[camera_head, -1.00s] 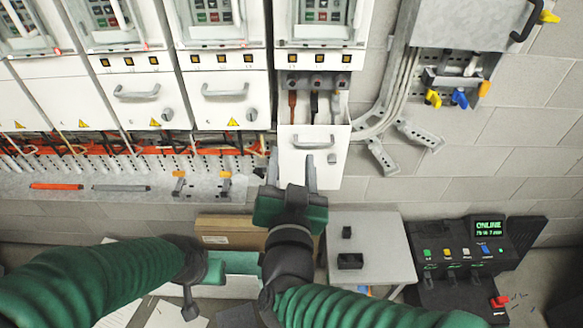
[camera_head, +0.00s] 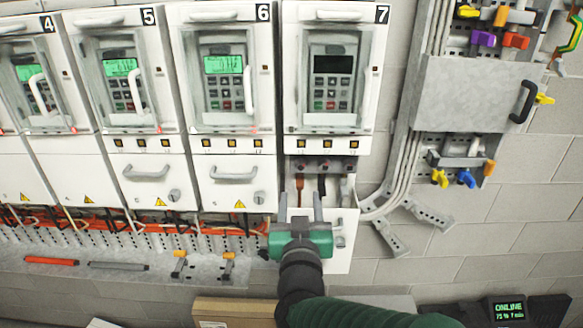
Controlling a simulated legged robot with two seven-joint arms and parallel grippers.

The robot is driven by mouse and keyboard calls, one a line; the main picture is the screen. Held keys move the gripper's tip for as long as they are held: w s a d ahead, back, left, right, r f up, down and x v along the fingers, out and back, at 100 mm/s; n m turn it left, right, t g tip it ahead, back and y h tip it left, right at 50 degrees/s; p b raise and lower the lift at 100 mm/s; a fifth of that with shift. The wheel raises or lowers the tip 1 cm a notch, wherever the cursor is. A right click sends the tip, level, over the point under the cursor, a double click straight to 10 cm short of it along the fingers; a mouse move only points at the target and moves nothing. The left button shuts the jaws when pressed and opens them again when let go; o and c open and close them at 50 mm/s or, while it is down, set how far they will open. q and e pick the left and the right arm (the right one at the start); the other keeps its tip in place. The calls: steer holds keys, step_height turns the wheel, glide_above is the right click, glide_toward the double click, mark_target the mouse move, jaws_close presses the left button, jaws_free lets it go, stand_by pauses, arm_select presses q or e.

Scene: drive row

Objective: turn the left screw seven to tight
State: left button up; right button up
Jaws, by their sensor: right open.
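Drive unit seven (camera_head: 333,66), labelled 7, stands at the right end of the row with a dark screen. Below it is an open terminal compartment (camera_head: 331,184). Three terminal screws sit along its top; the left screw (camera_head: 299,165) is above a brown wire (camera_head: 299,184), with a black wire to its right. The white cover (camera_head: 341,258) hangs down below the opening. My right gripper (camera_head: 300,206) is open and empty, its fingers pointing up at the lower left of the compartment, below the left screw. It hides part of the cover. My left gripper is out of view.
Drive six (camera_head: 224,80) and its closed lower cover (camera_head: 232,182) stand left. A grey box (camera_head: 470,95) and conduits are on the right. Orange wiring and a ledge with tools run below. A black console (camera_head: 500,312) is at bottom right.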

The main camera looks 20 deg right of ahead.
mark_target(300, 166)
steer(key=p+x, duration=0.1)
steer(key=x, duration=0.3)
steer(key=p+x, duration=0.1)
steer(key=x, duration=0.3)
steer(key=p+x, duration=0.1)
steer(key=x, duration=0.3)
steer(key=shift+w+d+f, duration=0.2)
steer(key=shift+w+f, duration=0.05)
steer(key=shift+w, duration=0.3)
jaws_close()
